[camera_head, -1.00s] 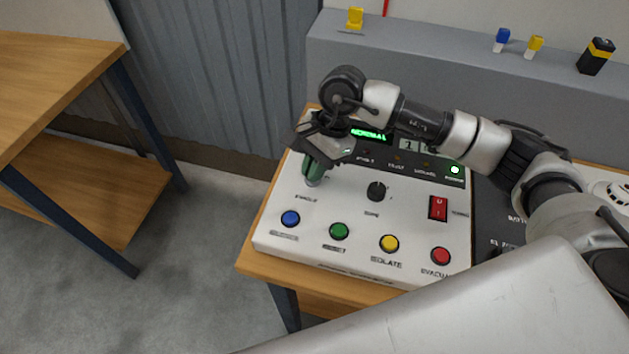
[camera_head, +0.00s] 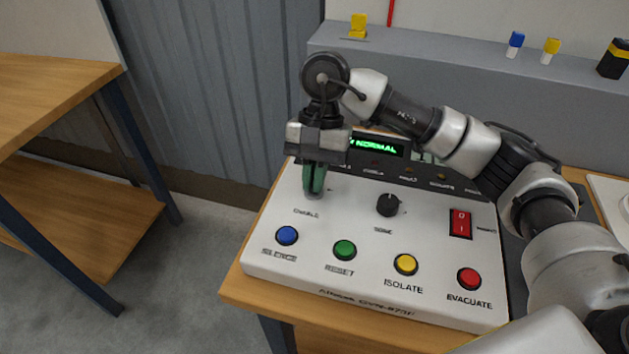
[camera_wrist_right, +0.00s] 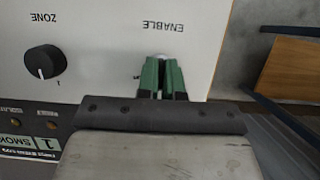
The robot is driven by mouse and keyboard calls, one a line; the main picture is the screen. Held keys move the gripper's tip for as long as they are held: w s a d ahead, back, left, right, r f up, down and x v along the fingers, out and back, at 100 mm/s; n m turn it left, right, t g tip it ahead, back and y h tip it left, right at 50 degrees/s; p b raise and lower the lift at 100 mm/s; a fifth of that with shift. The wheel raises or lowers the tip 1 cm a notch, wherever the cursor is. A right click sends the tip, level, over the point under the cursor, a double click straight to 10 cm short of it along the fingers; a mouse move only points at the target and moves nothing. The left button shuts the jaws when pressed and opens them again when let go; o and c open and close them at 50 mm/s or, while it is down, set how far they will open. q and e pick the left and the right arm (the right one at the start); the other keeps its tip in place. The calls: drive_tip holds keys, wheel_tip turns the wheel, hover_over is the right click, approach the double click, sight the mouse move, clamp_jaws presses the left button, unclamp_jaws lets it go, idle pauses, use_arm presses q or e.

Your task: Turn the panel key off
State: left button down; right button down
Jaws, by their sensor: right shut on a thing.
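The white control panel (camera_head: 350,265) stands on a wooden table, with a lit green NORMAL display (camera_head: 375,146). My right gripper (camera_head: 314,190) points down at the panel's ENABLE spot, at its upper left. Its green fingers are shut on the panel key, which is mostly hidden between them. In the right wrist view the fingers (camera_wrist_right: 161,78) close together beside the ENABLE label, and a small silvery part (camera_wrist_right: 160,56) shows at their tips. How far the key is turned cannot be seen. My left gripper is not in view.
Next to the key are a black ZONE knob (camera_head: 388,204) and a red rocker switch (camera_head: 460,223). Blue (camera_head: 287,235), green (camera_head: 345,250), yellow (camera_head: 405,264) and red (camera_head: 469,279) buttons line the front. A grey ledge (camera_head: 440,68) runs behind.

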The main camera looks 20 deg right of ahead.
idle(0.3)
drive_tip(key=c, duration=1.3)
unclamp_jaws()
drive_tip(key=v, duration=1)
drive_tip(key=shift+w+d+r, duration=0.1)
drive_tip(key=shift+w+r, duration=0.1)
drive_tip(key=shift+r, duration=0.15)
